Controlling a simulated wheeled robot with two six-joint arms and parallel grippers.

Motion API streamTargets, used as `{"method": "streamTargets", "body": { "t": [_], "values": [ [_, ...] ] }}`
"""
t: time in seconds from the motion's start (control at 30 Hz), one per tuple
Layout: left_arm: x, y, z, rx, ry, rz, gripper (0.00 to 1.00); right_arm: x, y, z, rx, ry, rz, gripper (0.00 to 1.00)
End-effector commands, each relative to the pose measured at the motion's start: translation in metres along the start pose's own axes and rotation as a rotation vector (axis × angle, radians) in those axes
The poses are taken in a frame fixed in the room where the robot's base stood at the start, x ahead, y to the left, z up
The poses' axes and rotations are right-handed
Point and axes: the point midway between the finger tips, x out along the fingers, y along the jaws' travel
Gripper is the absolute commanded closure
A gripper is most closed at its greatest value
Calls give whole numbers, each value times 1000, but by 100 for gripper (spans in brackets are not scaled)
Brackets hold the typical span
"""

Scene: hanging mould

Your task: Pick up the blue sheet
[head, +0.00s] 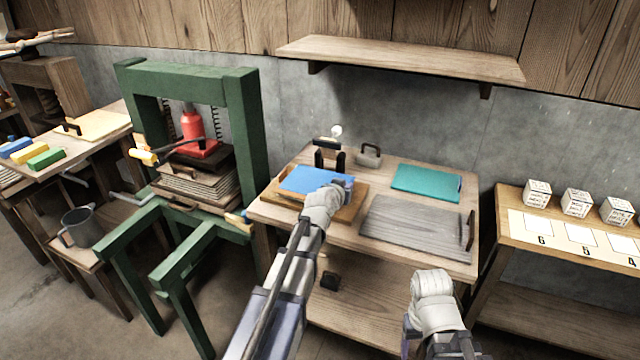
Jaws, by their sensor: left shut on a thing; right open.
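The blue sheet (306,180) lies flat over a wooden frame or board (349,209) on the left part of the middle table. My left gripper (341,187) is at the sheet's right edge and is shut on it; the wrist hides part of that edge and the fingertips are hard to see. I cannot tell whether the sheet is lifted clear of the wood. My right gripper (432,280) is open and empty in front of the table's front edge, well away from the sheet.
On the middle table (410,256) are a teal sheet (426,183), a grey board with a dark handle (415,226), and a dark upright stand (330,158) behind the blue sheet. A green press (245,130) stands close on the left. A shelf (400,62) hangs above.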

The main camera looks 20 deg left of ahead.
Motion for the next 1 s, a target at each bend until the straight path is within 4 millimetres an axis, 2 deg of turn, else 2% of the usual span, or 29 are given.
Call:
{"method": "streamTargets", "body": {
  "t": [0.67, 1.0],
  "values": [
    [0, 0, 0, 0, 0, 0, 100, -1, 0, 0, 0, 0, 0, 33],
    [-5, 0, -12, 0, 0, 0, 100, -13, 1, 1, 0, 0, 0, 33]
  ]
}}
